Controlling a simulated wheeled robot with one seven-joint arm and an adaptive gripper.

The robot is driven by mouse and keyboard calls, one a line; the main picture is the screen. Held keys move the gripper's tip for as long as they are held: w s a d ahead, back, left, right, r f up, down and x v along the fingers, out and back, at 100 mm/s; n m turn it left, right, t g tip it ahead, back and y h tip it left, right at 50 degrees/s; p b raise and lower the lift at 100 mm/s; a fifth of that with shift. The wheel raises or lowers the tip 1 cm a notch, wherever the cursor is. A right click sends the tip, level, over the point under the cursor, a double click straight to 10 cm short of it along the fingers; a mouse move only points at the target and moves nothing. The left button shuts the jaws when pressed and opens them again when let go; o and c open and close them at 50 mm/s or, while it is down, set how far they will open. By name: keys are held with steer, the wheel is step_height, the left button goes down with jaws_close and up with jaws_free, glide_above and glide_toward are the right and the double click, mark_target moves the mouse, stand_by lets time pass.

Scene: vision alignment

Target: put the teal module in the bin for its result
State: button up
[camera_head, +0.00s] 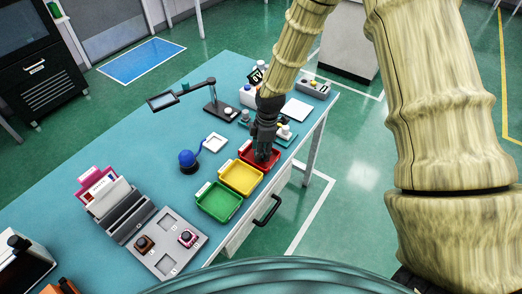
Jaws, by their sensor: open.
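My gripper (262,154) is dark and points down at the red bin (247,152), with its fingertips over or inside it. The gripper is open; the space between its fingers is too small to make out. The yellow bin (241,178) and the green bin (218,202) stand in a row with the red one along the table's near edge; both look empty. I cannot clearly make out the teal module; part of the red bin is hidden by my gripper. Small teal-and-white items (285,134) lie just beyond the gripper.

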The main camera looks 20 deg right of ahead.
step_height(320, 180, up, 12)
steer(key=d+b, duration=0.1)
steer(key=b, duration=0.2)
steer(key=shift+d+f, duration=0.2)
steer(key=shift+s, duration=0.1)
stand_by(0.5)
